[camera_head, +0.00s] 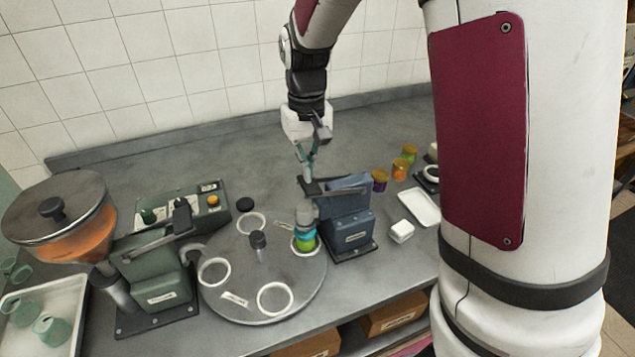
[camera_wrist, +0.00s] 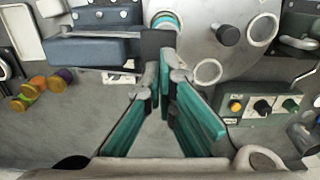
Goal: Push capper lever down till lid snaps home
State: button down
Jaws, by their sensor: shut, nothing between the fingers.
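The blue capper (camera_head: 347,208) stands at the right edge of the round turntable (camera_head: 245,300). Its dark lever (camera_head: 338,187) reaches left over a jar with green contents and a blue band (camera_head: 304,240), under the capper's grey head (camera_head: 304,214). My gripper (camera_head: 307,176) points down at the lever's free end, its fingers shut and empty. Whether the tips touch the lever I cannot tell. In the wrist view, the teal fingers (camera_wrist: 165,82) meet close to the dark lever end (camera_wrist: 155,44), beside the blue capper body (camera_wrist: 98,48). The lid is hard to make out.
A green machine (camera_head: 155,270) with its own lever stands left of the turntable, near an orange-filled hopper (camera_head: 75,238) and a control box (camera_head: 183,206). Small jars (camera_head: 400,168), a white tray (camera_head: 415,207) and a white block (camera_head: 401,231) lie right. The rear counter is clear.

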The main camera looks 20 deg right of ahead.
jog(key=shift+r, duration=0.1)
dwell(0.3)
jog(key=shift+r+p, duration=0.8)
jog(key=shift+r, duration=1.6)
jog(key=s+r+t+b, duration=0.1)
jog(key=s+r+t, duration=0.2)
jog(key=s+r, duration=0.7)
jog(key=s+t+b, duration=0.1)
jog(key=s+t, duration=0.1)
jog(key=s, duration=0.9)
jog(key=shift+s+d+t, duration=0.15)
jog(key=shift+s+t, duration=0.15)
jog(key=shift+s, duration=0.05)
